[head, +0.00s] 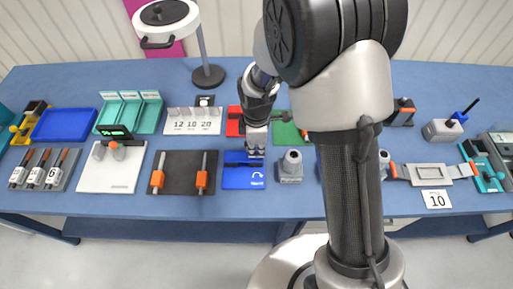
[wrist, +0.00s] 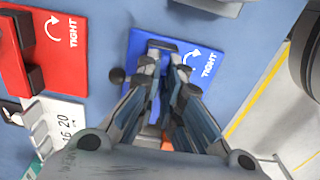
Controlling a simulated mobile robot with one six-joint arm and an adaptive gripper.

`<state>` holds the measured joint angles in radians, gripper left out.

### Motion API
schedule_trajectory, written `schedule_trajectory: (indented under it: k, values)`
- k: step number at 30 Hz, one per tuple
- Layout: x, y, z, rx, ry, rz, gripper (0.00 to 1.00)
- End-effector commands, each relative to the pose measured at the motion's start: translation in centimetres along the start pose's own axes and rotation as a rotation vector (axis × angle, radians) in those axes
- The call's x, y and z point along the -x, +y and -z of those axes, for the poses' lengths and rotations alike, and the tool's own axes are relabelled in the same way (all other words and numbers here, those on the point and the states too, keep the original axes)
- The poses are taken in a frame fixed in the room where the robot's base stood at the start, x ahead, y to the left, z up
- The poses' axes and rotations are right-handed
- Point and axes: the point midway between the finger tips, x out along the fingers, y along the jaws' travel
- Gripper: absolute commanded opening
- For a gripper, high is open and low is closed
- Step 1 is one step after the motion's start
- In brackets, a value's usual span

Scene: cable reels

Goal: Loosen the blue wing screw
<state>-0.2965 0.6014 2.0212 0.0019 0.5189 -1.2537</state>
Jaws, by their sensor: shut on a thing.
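The blue plate (head: 234,181) lies on the table with a white arrow; the arrow and the word TIGHT show on it in the wrist view (wrist: 209,46). My gripper (head: 256,151) reaches down over this plate from behind. In the wrist view my gripper (wrist: 166,66) has its two fingertips close together above the plate, shut on the blue wing screw. The screw itself is mostly hidden between and under the fingers.
A red plate (wrist: 68,42) with a TIGHT arrow lies behind the blue one, and a green plate (head: 287,134) is to its right. A grey block (head: 290,176) stands right of the blue plate. A dark board (head: 180,185) with orange-based posts lies to the left.

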Motion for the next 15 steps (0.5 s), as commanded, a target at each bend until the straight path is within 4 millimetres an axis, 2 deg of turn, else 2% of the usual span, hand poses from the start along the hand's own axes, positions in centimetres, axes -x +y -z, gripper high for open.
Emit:
schedule_trajectory:
  k: [10, 11, 15]
  values:
    - [0.01, 0.02, 0.00, 0.006, 0.000, -0.001, 0.00]
    - [0.01, 0.02, 0.01, 0.006, 0.000, -0.001, 0.08]
    - [0.01, 0.02, 0.00, 0.005, 0.000, -0.001, 0.17]
